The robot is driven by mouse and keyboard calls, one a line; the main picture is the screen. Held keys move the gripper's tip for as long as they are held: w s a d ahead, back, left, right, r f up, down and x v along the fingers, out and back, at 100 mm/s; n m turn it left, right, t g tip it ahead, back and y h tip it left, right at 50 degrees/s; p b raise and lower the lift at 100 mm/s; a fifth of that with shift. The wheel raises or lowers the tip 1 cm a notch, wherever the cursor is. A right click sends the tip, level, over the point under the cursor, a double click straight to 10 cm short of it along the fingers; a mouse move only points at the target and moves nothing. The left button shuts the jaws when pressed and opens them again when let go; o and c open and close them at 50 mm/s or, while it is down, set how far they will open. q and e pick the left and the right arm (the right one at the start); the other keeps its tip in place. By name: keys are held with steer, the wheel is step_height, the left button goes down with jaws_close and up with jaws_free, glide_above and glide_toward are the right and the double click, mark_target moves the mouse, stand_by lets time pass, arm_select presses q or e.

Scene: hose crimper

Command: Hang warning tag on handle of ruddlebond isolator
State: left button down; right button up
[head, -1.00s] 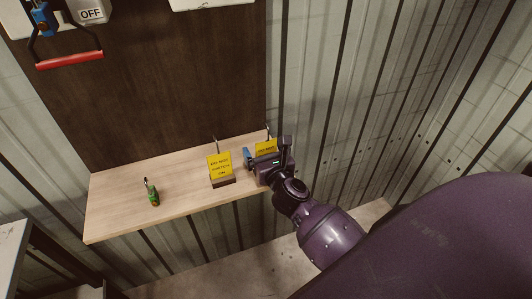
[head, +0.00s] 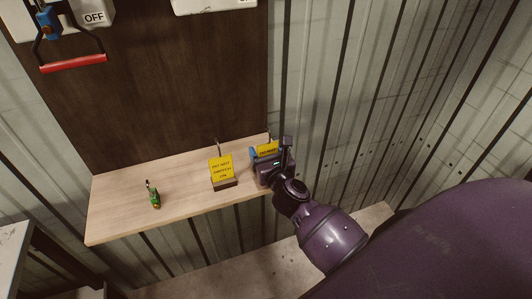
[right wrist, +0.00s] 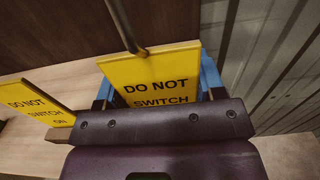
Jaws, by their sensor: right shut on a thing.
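A yellow warning tag reading "DO NOT SWITCH" (right wrist: 150,75) with a metal hook on top stands at the right end of the shelf; it also shows in the head view (head: 267,148). My right gripper (right wrist: 158,90) is shut on this tag, its blue fingers at the tag's two sides. A second yellow tag (head: 221,168) stands in a dark holder to the left; it also shows in the right wrist view (right wrist: 32,103). An isolator with a red handle bar (head: 73,63) is at the top left. Its name is not readable. My left gripper is out of view.
The wooden shelf (head: 120,212) carries a small green item (head: 154,195) left of the tags. A grey box marked OFF (head: 95,15) and another pale box (head: 212,4) are on the dark back panel. Corrugated metal wall stands close at the right.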

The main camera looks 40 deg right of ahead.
mark_target(269, 130)
step_height(269, 130, up, 9)
steer(key=p, duration=0.3)
steer(key=shift+r, duration=0.2)
step_height(269, 130, up, 8)
steer(key=shift+r+p, duration=0.25)
steer(key=shift+p, duration=0.95)
steer(key=s+a+f+n+y, duration=0.1)
steer(key=s+a+f+y, duration=0.1)
steer(key=a, duration=0.4)
steer(key=s+a+f+n+y, duration=0.1)
steer(key=s+a+f+y, duration=0.1)
steer(key=a, duration=0.4)
step_height(269, 130, down, 2)
steer(key=shift+s+f+n+t, duration=0.1)
steer(key=shift+s+n+t, duration=0.25)
steer(key=shift+s, duration=0.35)
